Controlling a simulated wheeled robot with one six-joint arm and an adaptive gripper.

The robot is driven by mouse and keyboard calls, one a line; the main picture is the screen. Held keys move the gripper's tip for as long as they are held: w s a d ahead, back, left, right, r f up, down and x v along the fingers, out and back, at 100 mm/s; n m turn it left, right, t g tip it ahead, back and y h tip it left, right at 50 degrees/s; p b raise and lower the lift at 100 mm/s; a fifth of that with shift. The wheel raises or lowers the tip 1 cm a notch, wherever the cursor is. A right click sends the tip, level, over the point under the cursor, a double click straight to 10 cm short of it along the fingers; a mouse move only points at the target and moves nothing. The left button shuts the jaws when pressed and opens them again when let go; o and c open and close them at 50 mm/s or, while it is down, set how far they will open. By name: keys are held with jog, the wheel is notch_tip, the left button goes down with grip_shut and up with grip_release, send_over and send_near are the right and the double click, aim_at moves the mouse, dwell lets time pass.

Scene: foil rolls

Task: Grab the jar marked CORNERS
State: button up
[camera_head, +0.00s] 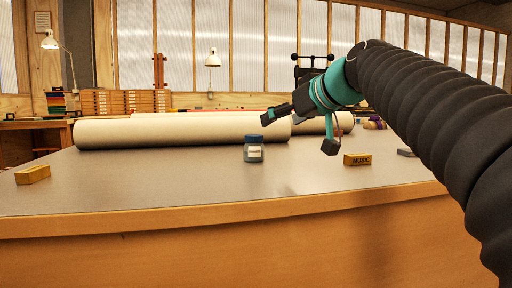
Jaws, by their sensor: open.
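A small blue-grey jar (254,149) with a blue lid and a pale label stands upright on the table (150,185), in front of the large roll. The label's writing is too small to read. No other jar is clear in view. My gripper (298,132) is above the table, to the right of the jar. Its two dark fingers are spread wide, one pointing left towards the jar's lid and one hanging down. It is open and empty, and appears apart from the jar.
Large pale rolls (180,132) lie across the table behind the jar. A wooden block marked MUSIC (357,159) lies right of the jar. Another wooden block (33,174) lies at the far left. A dark object (407,152) sits at the right.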

aim_at(256, 136)
jog(key=x, duration=0.7)
jog(key=shift+w+f, duration=0.2)
jog(key=shift+w, duration=0.05)
jog(key=shift+s+f+x, duration=0.1)
jog(key=shift+f+x, duration=0.05)
jog(key=shift+x, duration=1.2)
jog(key=shift+s+f+x, duration=0.1)
jog(key=shift+f+x, duration=0.05)
jog(key=shift+x, duration=1.25)
jog(key=shift+a, duration=0.1)
jog(key=c, duration=1.3)
jog(key=shift+c, duration=0.6)
jog(key=shift+r+p, duration=0.1)
jog(key=shift+p, duration=0.2)
